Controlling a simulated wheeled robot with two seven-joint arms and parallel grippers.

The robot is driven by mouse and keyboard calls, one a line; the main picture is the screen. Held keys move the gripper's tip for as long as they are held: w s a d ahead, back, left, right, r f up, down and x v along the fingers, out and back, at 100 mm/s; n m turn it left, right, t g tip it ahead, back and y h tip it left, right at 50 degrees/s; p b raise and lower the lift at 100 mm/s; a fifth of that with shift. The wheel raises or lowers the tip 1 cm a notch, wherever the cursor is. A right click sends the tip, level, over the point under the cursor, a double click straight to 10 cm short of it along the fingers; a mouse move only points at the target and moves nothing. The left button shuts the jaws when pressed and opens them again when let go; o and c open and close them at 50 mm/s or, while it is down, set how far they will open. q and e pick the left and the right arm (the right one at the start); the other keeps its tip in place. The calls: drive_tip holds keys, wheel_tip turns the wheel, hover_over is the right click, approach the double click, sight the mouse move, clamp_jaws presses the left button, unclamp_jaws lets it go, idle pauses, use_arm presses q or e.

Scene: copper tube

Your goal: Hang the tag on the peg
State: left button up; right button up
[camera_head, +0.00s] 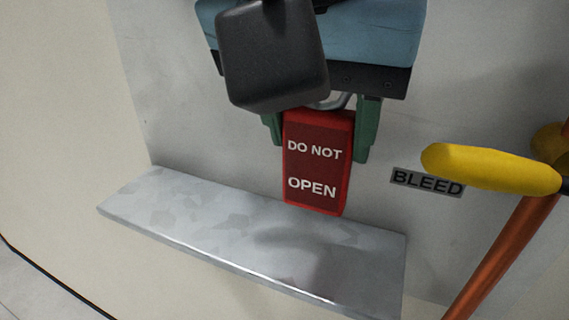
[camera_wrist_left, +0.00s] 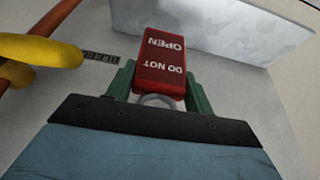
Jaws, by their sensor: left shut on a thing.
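The red tag (camera_head: 316,170) reads "DO NOT OPEN" and hangs upright in the head view, above the metal shelf. My left gripper (camera_head: 320,128) has green fingers on both sides of the tag's upper part and is shut on it. In the left wrist view the tag (camera_wrist_left: 162,62) shows upside down between the green fingers (camera_wrist_left: 158,90). A grey metal loop (camera_wrist_left: 157,100) sits at the tag's top end, close to the gripper's palm. I cannot make out the peg in either view. My right gripper is not in view.
A metal shelf (camera_head: 190,216) sticks out from the pale wall below the tag. A yellow handle (camera_head: 490,168) and a copper tube (camera_head: 495,262) stand at the right, beside a "BLEED" label (camera_head: 427,182). Bare wall lies between the tag and the label.

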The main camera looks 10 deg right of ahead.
sight(312, 174)
use_arm(q)
wheel_tip(312, 174, down, 6)
drive_tip(key=shift+r+p, duration=0.2)
drive_tip(key=shift+p, duration=0.15)
drive_tip(key=shift+f+b, duration=0.3)
drive_tip(key=shift+b, duration=0.1)
drive_tip(key=o, duration=1)
drive_tip(key=shift+r, duration=0.1)
drive_tip(key=shift+c, duration=0.2)
